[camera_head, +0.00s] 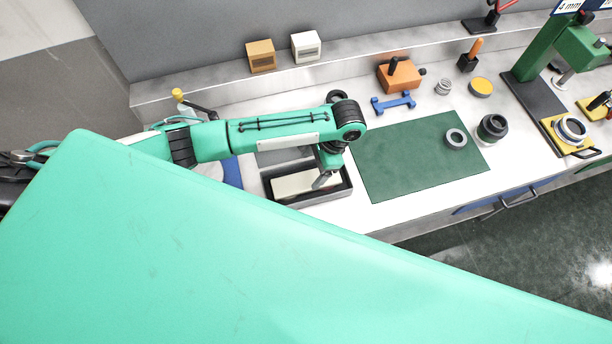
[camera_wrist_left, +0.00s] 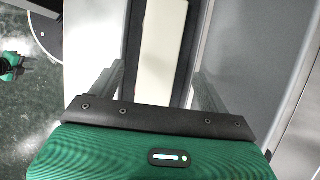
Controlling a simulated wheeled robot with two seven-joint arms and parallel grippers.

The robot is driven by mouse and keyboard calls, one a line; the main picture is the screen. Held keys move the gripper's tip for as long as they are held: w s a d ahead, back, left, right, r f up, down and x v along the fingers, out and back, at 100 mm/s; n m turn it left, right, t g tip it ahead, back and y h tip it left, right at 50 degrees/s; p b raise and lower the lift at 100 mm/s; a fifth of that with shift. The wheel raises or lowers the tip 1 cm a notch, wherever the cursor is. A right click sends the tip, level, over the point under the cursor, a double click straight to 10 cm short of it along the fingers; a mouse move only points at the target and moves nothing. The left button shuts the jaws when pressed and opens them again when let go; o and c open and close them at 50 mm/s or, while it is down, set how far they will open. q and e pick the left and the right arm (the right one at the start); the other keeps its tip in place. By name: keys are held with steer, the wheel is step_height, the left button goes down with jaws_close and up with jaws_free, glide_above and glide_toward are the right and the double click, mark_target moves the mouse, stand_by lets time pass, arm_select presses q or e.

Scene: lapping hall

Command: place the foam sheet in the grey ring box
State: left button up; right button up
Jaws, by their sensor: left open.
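The foam sheet (camera_head: 300,184) is a cream, flat strip. It lies inside the dark-walled grey ring box (camera_head: 347,190) at the near edge of the bench. My left gripper (camera_head: 324,180) is over the box, pointing down at the sheet's right part in the head view. In the left wrist view the foam sheet (camera_wrist_left: 160,50) runs lengthwise between the spread fingers of my left gripper (camera_wrist_left: 158,75), with a gap on both sides. The gripper is open and holds nothing. My forearm hides part of the box's far side. My right gripper is not in view.
A green mat (camera_head: 400,165) with a grey ring (camera_head: 455,138) lies right of the box. Several small items stand behind it, including an orange block (camera_head: 400,76) and a blue bone-shaped piece (camera_head: 393,103). A green stand (camera_head: 540,50) is at the far right. Much of the mat is clear.

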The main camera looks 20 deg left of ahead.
arm_select(q)
steer(key=v, duration=0.5)
steer(key=shift+w+d+r, duration=0.1)
steer(key=shift+r, duration=0.25)
